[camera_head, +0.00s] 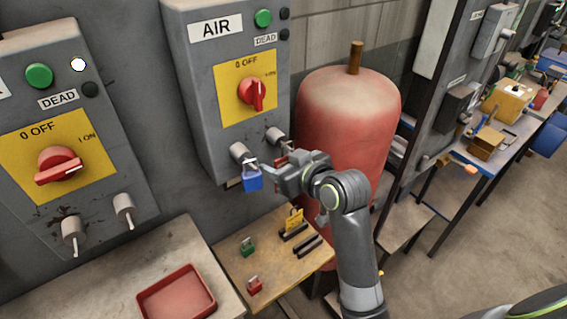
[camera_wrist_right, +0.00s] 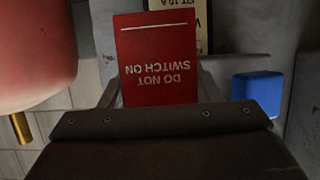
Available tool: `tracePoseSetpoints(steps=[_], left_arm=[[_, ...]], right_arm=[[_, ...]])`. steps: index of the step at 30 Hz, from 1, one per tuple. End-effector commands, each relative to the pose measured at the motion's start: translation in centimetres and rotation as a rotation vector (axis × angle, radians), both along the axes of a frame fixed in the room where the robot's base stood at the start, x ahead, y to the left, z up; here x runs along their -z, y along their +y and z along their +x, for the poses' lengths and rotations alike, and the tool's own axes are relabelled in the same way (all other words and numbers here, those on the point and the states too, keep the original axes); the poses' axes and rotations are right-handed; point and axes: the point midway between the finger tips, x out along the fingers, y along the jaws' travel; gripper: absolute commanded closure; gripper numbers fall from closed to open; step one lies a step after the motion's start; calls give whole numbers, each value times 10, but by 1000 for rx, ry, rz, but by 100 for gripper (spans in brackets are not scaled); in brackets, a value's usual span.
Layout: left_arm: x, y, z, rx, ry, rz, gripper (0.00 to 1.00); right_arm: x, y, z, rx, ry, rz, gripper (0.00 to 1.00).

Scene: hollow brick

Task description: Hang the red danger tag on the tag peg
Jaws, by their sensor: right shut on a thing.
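The red danger tag (camera_wrist_right: 158,75) shows large in the right wrist view, with "DO NOT SWITCH ON" upside down. My right gripper (camera_head: 277,172) is shut on it, at the lower front of the AIR box (camera_head: 205,90). In the head view only a sliver of the tag (camera_head: 283,158) shows above the jaws. Two pegs stick out of the box: a left one (camera_head: 239,151) and a right one (camera_head: 275,135), just above the tag. I cannot tell whether the tag touches the right peg. A blue padlock (camera_head: 252,181) hangs at the left peg, beside my gripper. My left gripper is not in view.
A red tank (camera_head: 345,115) stands close right of the box. Below, a wooden table (camera_head: 235,268) carries a green padlock (camera_head: 247,246), a red padlock (camera_head: 254,286) and a yellow tag (camera_head: 294,219). A red tray (camera_head: 177,293) lies left of it. Another switch box (camera_head: 85,195) is at left.

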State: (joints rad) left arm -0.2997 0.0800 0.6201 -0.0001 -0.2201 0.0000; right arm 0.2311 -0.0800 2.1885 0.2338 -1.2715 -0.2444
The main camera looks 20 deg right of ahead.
Motion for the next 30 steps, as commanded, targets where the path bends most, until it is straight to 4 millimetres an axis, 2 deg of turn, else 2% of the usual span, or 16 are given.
tracePoseSetpoints(steps=[12,13,18,30], left_arm=[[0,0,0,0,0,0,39],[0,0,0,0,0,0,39],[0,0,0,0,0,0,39],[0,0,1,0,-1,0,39]], right_arm=[[0,0,0,0,1,0,64],[0,0,0,0,1,0,40],[0,0,0,0,1,0,18],[-2,0,2,-1,0,-1,17]])
